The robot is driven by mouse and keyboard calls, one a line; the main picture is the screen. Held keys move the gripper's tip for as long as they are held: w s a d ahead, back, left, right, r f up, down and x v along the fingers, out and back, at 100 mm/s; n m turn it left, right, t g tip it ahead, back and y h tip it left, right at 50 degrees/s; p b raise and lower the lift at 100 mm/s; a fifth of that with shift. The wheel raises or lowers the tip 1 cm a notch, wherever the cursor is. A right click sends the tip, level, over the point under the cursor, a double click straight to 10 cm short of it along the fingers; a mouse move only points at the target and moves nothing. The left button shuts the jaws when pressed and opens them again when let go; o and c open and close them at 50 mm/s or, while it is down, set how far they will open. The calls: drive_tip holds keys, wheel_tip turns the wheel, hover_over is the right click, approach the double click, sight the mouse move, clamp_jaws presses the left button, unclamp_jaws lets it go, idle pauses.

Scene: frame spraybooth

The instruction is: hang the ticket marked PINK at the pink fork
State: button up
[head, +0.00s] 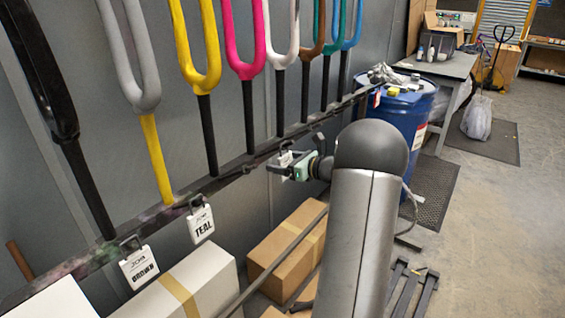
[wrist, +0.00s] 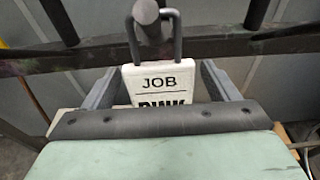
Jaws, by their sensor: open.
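The ticket (wrist: 160,82) between my fingers is white, reads JOB, and has a partly covered word that looks like PINK. Its dark loop (wrist: 178,40) stands upright around or in front of a round peg end (wrist: 146,11) at the rail; I cannot tell which. My gripper (wrist: 160,86) is open, one finger on each side of the ticket. In the head view my gripper (head: 290,160) is at the rail, right of the pink fork's foot and near the white fork's foot. The pink fork (head: 245,68) stands upright on a black stem.
The dark rail (head: 225,181) carries a TEAL ticket (head: 201,224) and a BROWN ticket (head: 139,266) at left. Several other coloured forks rise along it. Boxes (head: 285,245) lie below. A blue drum (head: 408,115) stands beyond my gripper.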

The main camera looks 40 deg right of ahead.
drive_tip(key=b+v, duration=0.2)
drive_tip(key=v, duration=1.5)
drive_tip(key=a+f+n+g+y, duration=0.2)
drive_tip(key=a+n+g, duration=0.4)
drive_tip(key=a, duration=0.9)
drive_tip(key=a+f+n+g+y, duration=0.15)
drive_tip(key=a+n+g, duration=0.25)
drive_tip(key=a+n, duration=0.7)
drive_tip(key=s+a+f+n+g+h, duration=0.2)
drive_tip(key=s+a+f+n+h, duration=0.1)
drive_tip(key=s+a+n, duration=0.4)
drive_tip(key=s+a+f+n+g+h+p, duration=0.1)
drive_tip(key=s+a+f+n+g+h, duration=0.1)
drive_tip(key=s+a+n, duration=0.5)
drive_tip(key=shift+s+a+f+n+g+h, duration=0.3)
drive_tip(key=shift+s+f+n+h, duration=0.2)
drive_tip(key=shift+s+n+h, duration=0.55)
